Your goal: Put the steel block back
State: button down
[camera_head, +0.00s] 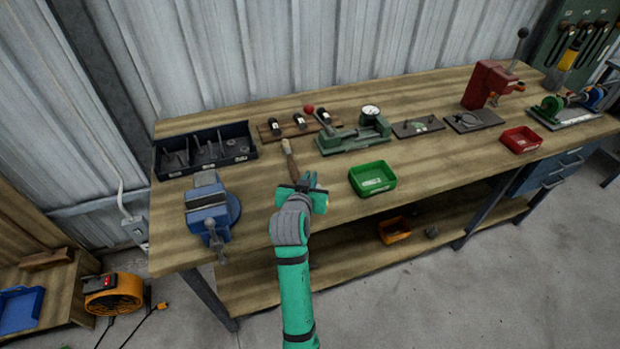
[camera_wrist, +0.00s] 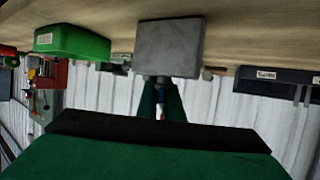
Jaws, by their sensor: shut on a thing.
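My gripper (camera_head: 305,190) is over the front part of the workbench, between the blue vise and the green bin. In the wrist view, which is upside down, a plain grey steel block (camera_wrist: 169,46) is at the tip of my gripper (camera_wrist: 160,88), and the jaws are shut on it. The block's flat square face is turned to the camera and hides much of the fingers. In the head view I cannot make the block out behind my gripper. I cannot tell whether it touches the bench top.
A wooden-handled tool (camera_head: 290,158) lies just beyond my gripper. The blue vise (camera_head: 209,205) stands left, the green bin (camera_head: 373,178) right. Behind are a dark tray (camera_head: 204,150), a wooden rack (camera_head: 298,126) and a green fixture with a dial (camera_head: 352,135). Bare bench lies around my gripper.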

jog(key=c, duration=1.9)
grip_release()
jog(key=shift+f, duration=0.15)
jog(key=shift+w, duration=0.1)
